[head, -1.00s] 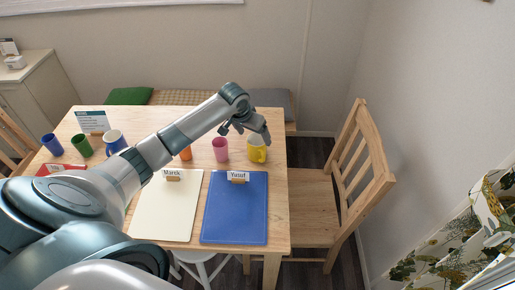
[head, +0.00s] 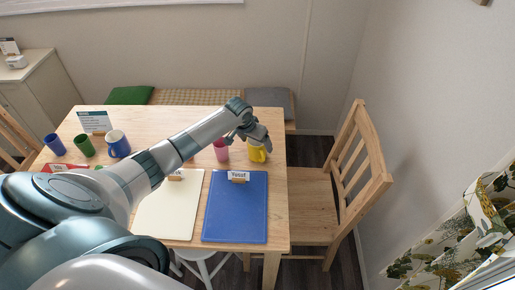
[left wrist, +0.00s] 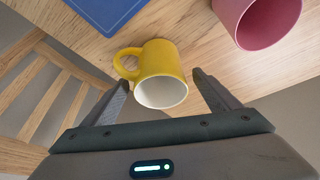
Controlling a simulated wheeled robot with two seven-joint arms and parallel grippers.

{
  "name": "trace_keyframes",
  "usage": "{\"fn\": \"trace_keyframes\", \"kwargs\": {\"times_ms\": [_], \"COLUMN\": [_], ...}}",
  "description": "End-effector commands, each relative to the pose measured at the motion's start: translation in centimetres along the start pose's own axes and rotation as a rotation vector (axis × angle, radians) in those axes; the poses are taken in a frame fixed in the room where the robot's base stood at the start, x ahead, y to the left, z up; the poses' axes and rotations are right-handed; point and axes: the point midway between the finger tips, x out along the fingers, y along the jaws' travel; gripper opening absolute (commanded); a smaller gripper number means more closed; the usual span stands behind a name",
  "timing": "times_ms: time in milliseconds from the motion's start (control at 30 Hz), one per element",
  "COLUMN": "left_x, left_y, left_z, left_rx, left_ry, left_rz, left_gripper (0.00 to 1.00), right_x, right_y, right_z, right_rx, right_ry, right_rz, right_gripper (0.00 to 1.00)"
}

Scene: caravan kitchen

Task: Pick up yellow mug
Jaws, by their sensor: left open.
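The yellow mug (head: 257,154) stands on the wooden table near its right edge in the head view, partly hidden by my left gripper (head: 258,143). In the left wrist view the yellow mug (left wrist: 162,76) shows its pale inside, with its handle on the left. My left gripper (left wrist: 164,95) is open, with one finger on each side of the mug's near rim. I cannot tell whether either finger touches it. My right gripper is not in view.
A pink cup (head: 221,150) stands just left of the yellow mug. A blue mat (head: 235,215) with a name card and a cream mat (head: 170,212) lie in front. Several cups stand at the table's left. A wooden chair (head: 345,190) is at the right.

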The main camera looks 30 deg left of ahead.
Motion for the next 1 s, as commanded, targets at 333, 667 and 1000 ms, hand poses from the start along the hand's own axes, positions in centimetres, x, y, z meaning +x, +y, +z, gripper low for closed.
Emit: {"fn": "trace_keyframes", "kwargs": {"times_ms": [333,667,1000], "left_x": [0.86,0.83,0.77], "left_y": [-0.02,-0.03,-0.05], "left_z": [0.03,0.02,-0.05], "left_rx": [0.000,0.000,0.000], "left_ry": [0.000,0.000,0.001], "left_rz": [-0.001,-0.001,-0.001], "left_gripper": [0.82,0.73,0.29], "right_x": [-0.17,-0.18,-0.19], "right_y": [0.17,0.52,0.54], "right_z": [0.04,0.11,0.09], "right_rx": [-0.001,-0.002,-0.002], "right_ry": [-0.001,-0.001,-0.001], "right_rz": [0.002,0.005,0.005], "right_gripper": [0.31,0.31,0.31]}}
